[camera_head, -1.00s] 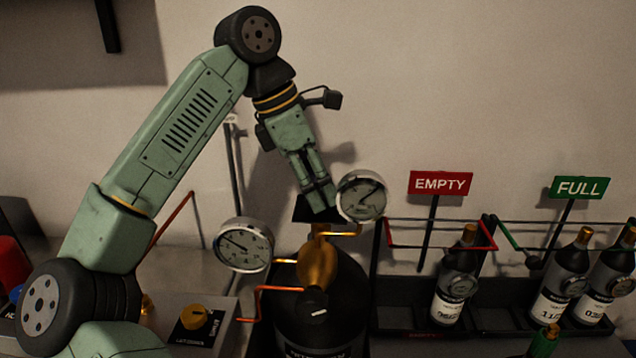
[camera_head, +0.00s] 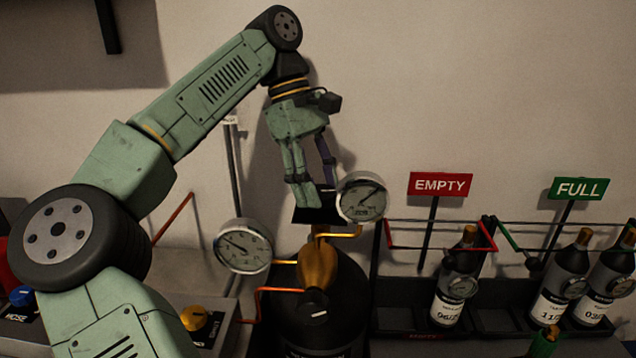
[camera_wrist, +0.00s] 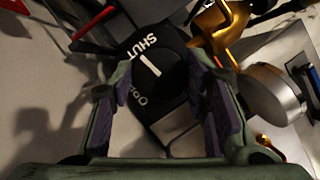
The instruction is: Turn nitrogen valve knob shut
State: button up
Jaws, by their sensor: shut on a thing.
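The valve knob (camera_wrist: 174,76) is black and round with a white line across its top, seen between my fingers in the wrist view. The white word SHUT is by its upper left side and a partly hidden word, apparently OPEN, is below it. The line points toward the SHUT side; its exact alignment I cannot tell. My gripper (camera_wrist: 160,88) has one purple-padded finger on each side and is shut on the knob. In the head view, my gripper (camera_head: 314,192) points down at the black label plate (camera_head: 316,215) above the brass regulator (camera_head: 317,268); the knob is hidden there.
Round gauges stand close on the right (camera_head: 361,196) and left (camera_head: 243,246) of the valve. The black cylinder (camera_head: 345,300) below carries another black knob (camera_head: 315,306). Racked bottles stand right, under the EMPTY sign (camera_head: 440,184) and FULL sign (camera_head: 577,188).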

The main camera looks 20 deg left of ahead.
jog(key=shift+m+g, duration=0.3)
jog(key=shift+m, duration=0.5)
jog(key=o, duration=1.2)
jog(key=shift+c, duration=0.2)
